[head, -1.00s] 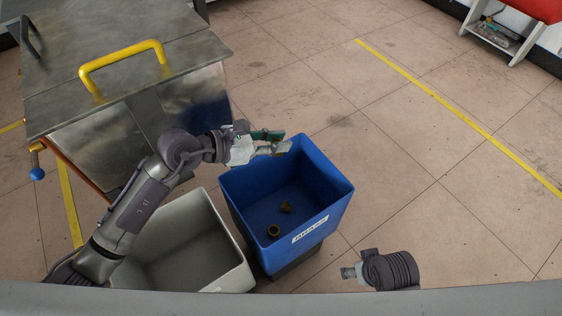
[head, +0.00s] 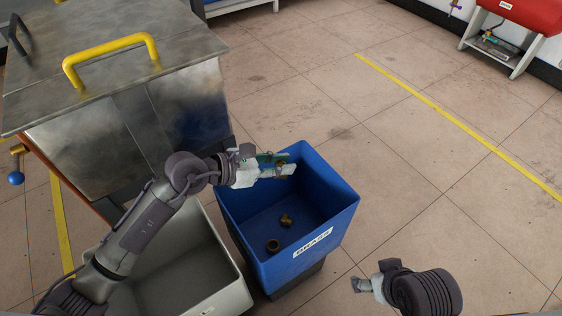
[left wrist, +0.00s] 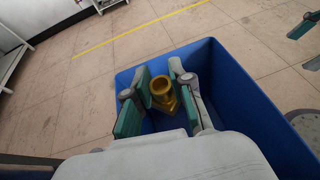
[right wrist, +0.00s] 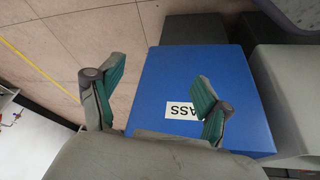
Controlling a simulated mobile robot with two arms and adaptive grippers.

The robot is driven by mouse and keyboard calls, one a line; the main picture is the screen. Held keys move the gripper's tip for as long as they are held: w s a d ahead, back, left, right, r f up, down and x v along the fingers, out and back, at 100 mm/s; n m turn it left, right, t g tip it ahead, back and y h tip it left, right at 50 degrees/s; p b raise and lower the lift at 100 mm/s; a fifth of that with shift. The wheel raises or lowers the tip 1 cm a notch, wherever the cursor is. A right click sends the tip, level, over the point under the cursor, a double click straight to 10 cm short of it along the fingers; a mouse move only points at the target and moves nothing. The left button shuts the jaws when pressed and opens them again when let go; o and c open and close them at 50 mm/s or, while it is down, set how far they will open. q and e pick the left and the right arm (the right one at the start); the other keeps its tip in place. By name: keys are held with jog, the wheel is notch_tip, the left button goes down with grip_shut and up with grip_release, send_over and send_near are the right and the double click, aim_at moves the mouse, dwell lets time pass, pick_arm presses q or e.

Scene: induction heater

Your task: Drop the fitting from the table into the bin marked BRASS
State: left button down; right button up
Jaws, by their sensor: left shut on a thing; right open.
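The blue bin with the white BRASS label (head: 312,243) stands on the floor in front of me. My left gripper (head: 284,165) reaches over the far left part of the bin. In the left wrist view it is shut on a brass fitting (left wrist: 160,88), with the bin (left wrist: 250,98) below. The fingers partly hide the fitting in the head view. My right gripper (head: 362,286) is open and empty, to the right of the bin. The right wrist view shows its spread fingers (right wrist: 155,92) in front of the bin's labelled side.
Two brass pieces (head: 273,246) (head: 287,220) lie on the bin's bottom. A grey bin (head: 188,275) stands to its left. A metal cabinet (head: 130,130) with a yellow handle (head: 112,55) stands at the upper left. The floor to the right is clear.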

pick_arm(q)
jog(key=shift+f+b, duration=0.55)
jog(key=shift+f, duration=0.1)
pick_arm(e)
jog(key=w+a+r+t+y, duration=0.1)
jog(key=w+a+r+t, duration=0.1)
jog(key=w, duration=0.4)
jog(key=shift+w+a+r+t, duration=0.15)
jog(key=shift+w+r+t, duration=0.3)
jog(key=shift+t, duration=0.65)
pick_arm(q)
jog(key=c, duration=0.9)
grip_release()
jog(key=shift+c, duration=0.2)
jog(key=shift+s, duration=0.1)
jog(key=v, duration=1.2)
jog(key=shift+f, duration=0.15)
pick_arm(e)
jog(key=shift+s, duration=0.15)
